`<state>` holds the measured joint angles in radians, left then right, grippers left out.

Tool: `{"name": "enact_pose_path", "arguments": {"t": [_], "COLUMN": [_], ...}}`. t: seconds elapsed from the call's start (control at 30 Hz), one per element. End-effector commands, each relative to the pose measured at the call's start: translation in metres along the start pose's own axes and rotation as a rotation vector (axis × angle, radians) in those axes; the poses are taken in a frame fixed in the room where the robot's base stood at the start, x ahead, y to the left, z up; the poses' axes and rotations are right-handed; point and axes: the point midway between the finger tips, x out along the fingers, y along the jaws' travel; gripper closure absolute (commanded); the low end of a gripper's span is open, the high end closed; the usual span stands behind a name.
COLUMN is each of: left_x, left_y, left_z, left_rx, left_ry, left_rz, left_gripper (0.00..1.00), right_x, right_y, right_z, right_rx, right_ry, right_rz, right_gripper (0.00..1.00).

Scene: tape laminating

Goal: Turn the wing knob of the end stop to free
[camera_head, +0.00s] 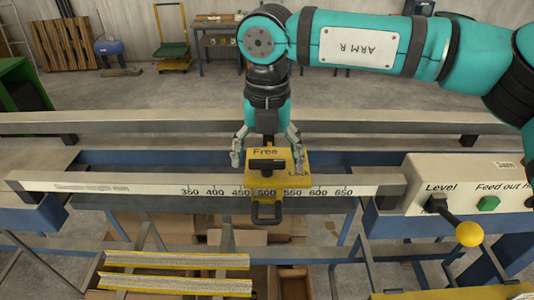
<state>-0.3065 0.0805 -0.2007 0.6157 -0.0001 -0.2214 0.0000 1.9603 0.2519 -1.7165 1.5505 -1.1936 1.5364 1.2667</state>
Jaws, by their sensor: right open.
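The end stop (284,180) is a yellow block on the measuring rail (140,185), near the 500 mark. Its top reads "Free". A dark wing knob (266,164) lies crosswise on the block, below the word, and a dark loop handle (266,213) hangs at its front. My right gripper (267,158) points down over the end stop from behind. Its fingers are spread wide, one left and one right of the block, with the knob between them. I cannot tell whether a finger touches the block. My left gripper is not in view.
At the right stands a pale control box (463,170) with a "Level" lever ending in a yellow ball (469,234) and a green "Feed out" button (488,204). A long grey beam (370,122) runs behind the rail. Yellow-edged strips (178,261) lie at front left.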

Motion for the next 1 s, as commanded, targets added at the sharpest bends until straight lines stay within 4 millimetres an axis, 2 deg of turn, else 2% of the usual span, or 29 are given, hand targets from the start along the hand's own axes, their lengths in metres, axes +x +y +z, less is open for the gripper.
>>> {"name": "enact_pose_path", "arguments": {"t": [0.03, 0.4, 0.47, 0.77, 1.0], "left_x": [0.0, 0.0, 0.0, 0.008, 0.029], "left_y": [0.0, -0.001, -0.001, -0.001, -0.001], "left_z": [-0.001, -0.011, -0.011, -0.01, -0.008], "left_rx": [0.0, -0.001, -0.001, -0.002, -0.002], "left_ry": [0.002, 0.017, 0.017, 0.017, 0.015], "left_rz": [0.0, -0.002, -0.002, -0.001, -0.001], "left_gripper": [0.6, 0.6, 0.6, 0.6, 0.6], "right_x": [0.0, -0.001, -0.001, 0.001, 0.004], "right_y": [0.0, 0.0, 0.0, 0.0, 0.0], "right_z": [0.0, 0.0, 0.0, 0.0, 0.0], "right_rx": [0.0, 0.0, 0.0, -0.043, -0.187], "right_ry": [0.0, 0.0, 0.0, 0.0, 0.0], "right_rz": [0.0, 0.0, 0.0, 0.0, 0.001], "right_gripper": [0.14, 0.63, 0.69, 0.69, 0.69]}}
